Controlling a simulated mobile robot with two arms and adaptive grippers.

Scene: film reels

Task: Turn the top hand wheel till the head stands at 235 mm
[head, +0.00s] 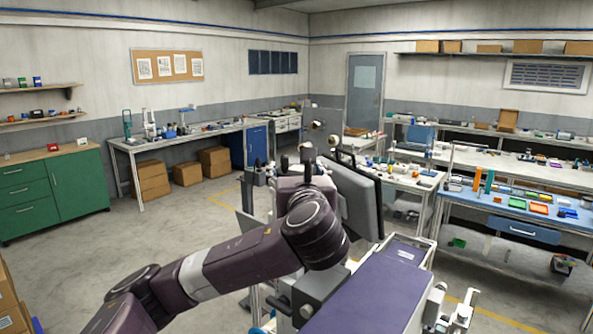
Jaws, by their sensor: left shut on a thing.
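My left arm reaches in from the lower left, and its gripper (307,157) is at the upper part of a machine with a dark grey panel (356,200). The gripper is shut on a small part there, which looks like the top hand wheel; the wrist and fingers hide most of it. Small round knobs (333,141) show just beside the fingertips. The head and any mm scale are too small or hidden to read. My right gripper is not in view.
A blue workbench (480,205) with coloured trays stands at the right. A long bench (175,140) with instruments runs along the back left wall, with cardboard boxes (187,173) under it. A green cabinet (50,190) stands at the far left. The floor (150,235) at left is clear.

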